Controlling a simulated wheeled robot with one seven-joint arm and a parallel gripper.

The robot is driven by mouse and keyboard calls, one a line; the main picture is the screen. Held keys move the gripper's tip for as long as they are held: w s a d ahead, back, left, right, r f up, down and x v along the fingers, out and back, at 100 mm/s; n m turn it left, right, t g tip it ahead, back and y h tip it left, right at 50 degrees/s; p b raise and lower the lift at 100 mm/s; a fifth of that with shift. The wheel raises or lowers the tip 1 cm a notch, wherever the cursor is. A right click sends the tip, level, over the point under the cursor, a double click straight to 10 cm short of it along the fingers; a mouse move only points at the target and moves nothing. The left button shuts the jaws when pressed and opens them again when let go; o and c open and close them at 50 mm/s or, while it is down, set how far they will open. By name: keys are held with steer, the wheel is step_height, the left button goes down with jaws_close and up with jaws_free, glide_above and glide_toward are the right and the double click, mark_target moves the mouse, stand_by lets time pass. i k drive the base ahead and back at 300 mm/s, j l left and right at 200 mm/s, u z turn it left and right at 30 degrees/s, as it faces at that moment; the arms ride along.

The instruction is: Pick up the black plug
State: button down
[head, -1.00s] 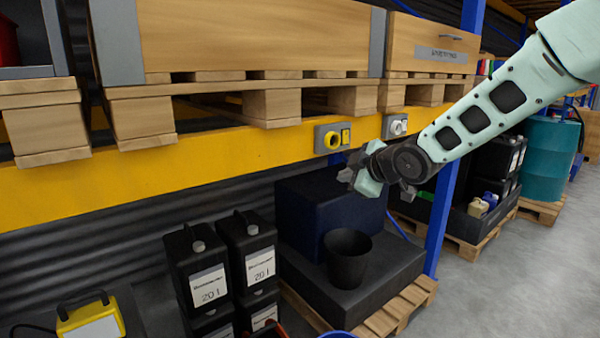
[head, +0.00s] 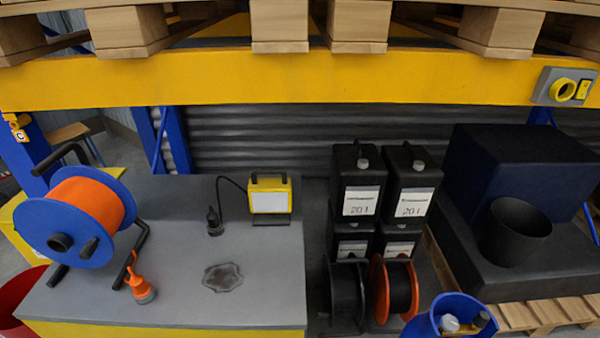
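The black plug (head: 214,222) stands on the grey top of a bench (head: 180,270), near its back middle. A thin black cable runs from it to a yellow work lamp (head: 270,198) standing to its right. An orange connector (head: 141,288) on the cable of a blue and orange reel (head: 85,215) lies to the left and nearer the front. My gripper is not in the head view now, so its state does not show.
A dark stain (head: 222,277) marks the bench top in front of the plug. A yellow rack beam (head: 300,78) crosses above and behind. Black canisters (head: 360,185), cable spools (head: 394,289) and a blue bucket (head: 450,315) stand right of the bench.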

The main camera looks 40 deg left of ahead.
mark_target(215, 224)
steer(key=u, duration=1.9)
